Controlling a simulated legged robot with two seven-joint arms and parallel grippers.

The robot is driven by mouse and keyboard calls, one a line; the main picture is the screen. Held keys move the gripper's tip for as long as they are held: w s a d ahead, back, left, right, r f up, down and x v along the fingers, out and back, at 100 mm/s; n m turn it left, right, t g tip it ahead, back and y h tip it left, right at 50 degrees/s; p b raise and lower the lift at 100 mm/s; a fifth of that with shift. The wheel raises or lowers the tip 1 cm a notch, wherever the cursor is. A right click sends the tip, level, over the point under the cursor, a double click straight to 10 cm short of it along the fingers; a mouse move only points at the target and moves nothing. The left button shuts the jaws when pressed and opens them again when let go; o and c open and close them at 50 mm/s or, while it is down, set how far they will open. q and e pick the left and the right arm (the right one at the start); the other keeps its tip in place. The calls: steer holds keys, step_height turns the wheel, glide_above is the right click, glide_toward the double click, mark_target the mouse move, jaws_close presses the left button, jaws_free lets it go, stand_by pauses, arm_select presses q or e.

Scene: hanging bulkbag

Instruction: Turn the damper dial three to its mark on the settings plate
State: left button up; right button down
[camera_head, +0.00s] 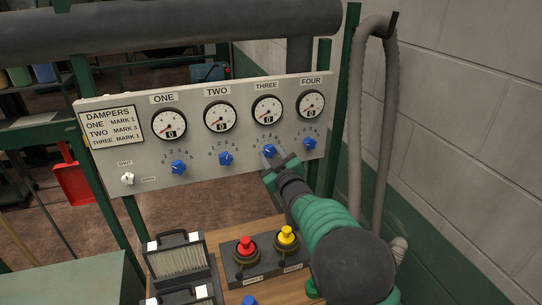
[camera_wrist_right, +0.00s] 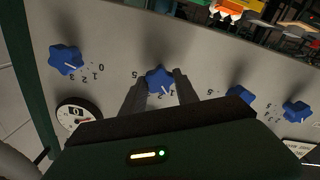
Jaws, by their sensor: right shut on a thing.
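The dial three (camera_head: 270,149) is a blue star-shaped knob under the gauge labelled THREE (camera_head: 267,110), which reads 0. My right gripper (camera_head: 272,160) reaches it from below. In the right wrist view my right gripper (camera_wrist_right: 160,84) has a finger on each side of the blue dial three (camera_wrist_right: 158,77), shut on it. The knob's white pointer line sits near the small marks, but I cannot tell exactly which. The settings plate (camera_head: 108,127) at the panel's upper left reads ONE MARK 1, TWO MARK 3, THREE MARK 1. My left gripper is not in view.
Blue dials one (camera_head: 178,167), two (camera_head: 226,158) and four (camera_head: 310,143) flank it on the grey panel (camera_head: 205,175). A hose (camera_head: 378,130) hangs right.

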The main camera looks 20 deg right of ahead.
steer(key=shift+f, duration=0.2)
steer(key=c, duration=0.9)
jaws_free()
steer(key=shift+r, duration=0.1)
steer(key=s+b, duration=0.1)
steer(key=s, duration=0.4)
steer(key=s+b, duration=0.2)
steer(key=s, duration=0.4)
steer(key=s+b, duration=0.1)
steer(key=s, duration=0.4)
steer(key=shift+s+d+b, duration=0.3)
steer(key=shift+s+b, duration=0.05)
steer(key=shift+s, duration=0.05)
